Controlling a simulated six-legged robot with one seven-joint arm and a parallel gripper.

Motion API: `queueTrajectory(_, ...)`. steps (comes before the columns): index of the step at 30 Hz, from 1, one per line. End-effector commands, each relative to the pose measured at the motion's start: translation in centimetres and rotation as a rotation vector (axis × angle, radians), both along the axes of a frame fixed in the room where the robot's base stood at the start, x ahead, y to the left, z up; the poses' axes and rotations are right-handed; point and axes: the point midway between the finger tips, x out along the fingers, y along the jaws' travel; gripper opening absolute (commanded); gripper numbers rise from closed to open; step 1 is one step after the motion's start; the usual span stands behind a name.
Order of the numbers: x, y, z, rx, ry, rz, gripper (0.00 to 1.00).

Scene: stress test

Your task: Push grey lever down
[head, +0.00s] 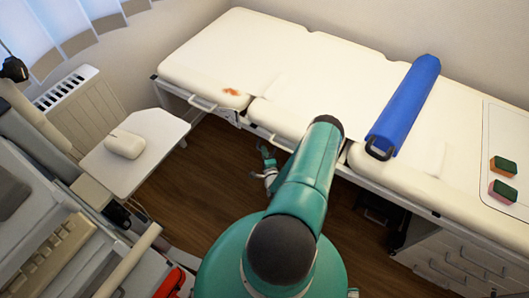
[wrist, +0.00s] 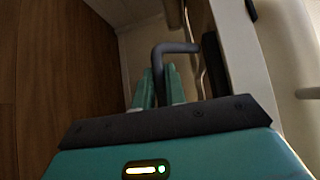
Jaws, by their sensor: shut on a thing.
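The grey lever (wrist: 174,48) is a bent bar in the wrist view. It comes down between the teal fingers of my gripper (wrist: 160,82), and its upper end bends to the right. My gripper is shut on the lever's straight part, beside the edge of the bed. In the head view, the exam bed (head: 305,75) has a cream padded top, and my teal arm reaches towards its near side. The lever cannot be made out clearly in the head view.
A blue roll (head: 404,103) lies across the bed, and two sponges (head: 502,178) sit on the right-hand surface. A side table (head: 150,130) with a white device (head: 124,144) stands at left. Wooden floor (head: 205,180) is open between them. A white cabinet (head: 465,255) stands at right.

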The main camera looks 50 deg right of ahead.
Motion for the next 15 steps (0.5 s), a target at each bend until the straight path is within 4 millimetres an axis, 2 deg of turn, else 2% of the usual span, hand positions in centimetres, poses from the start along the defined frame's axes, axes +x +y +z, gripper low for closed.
queueTrajectory(1, 0.2, -0.7, 0.4, -0.038, -0.014, -0.006, 0.00)
queueTrajectory(9, 0.4, -1.9, -0.2, -0.250, -0.034, -0.006, 0.00)
queueTrajectory(15, 0.4, -2.3, -0.2, -0.317, -0.041, -0.008, 0.00)
